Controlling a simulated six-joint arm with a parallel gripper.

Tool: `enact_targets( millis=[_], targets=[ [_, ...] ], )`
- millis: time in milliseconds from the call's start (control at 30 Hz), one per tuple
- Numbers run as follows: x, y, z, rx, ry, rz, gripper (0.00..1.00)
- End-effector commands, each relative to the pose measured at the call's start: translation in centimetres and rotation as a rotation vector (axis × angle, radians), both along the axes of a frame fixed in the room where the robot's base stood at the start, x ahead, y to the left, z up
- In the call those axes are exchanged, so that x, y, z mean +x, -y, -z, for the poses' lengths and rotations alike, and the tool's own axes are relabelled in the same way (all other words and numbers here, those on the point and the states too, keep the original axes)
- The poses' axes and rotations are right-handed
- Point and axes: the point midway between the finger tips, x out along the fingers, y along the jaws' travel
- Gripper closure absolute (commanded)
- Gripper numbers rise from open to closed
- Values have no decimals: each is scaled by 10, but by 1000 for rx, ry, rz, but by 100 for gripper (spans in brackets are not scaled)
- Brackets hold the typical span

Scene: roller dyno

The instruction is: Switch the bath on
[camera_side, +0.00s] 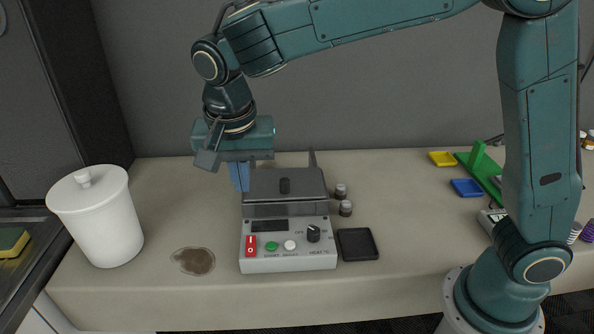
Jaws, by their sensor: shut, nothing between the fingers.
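The bath (288,262) is a pale box with a control panel on its front and a dark grey lid (264,184) with a black knob on top. A red rocker switch (251,246) is at the panel's left end. To its right are a green button (271,246), a white button (290,245) and a black dial (313,233). A dark display (269,226) above them shows no readable digits. My gripper (241,188) points down at the lid's left rear edge, above and behind the red switch. Its blue fingers are shut and empty; whether they touch the bath is unclear.
A white lidded bin (100,218) stands left, beside a brown stain (194,261). Yellow and blue dishes (467,187) lie farther right. The counter front is mostly clear.

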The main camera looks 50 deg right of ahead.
Motion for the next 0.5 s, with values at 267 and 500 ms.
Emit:
enact_targets(
  millis=[267, 500],
  targets=[
    [3, 4, 25, -1, -3, 1, 100],
    [8, 9, 60, -2, -4, 0, 100]
  ],
)
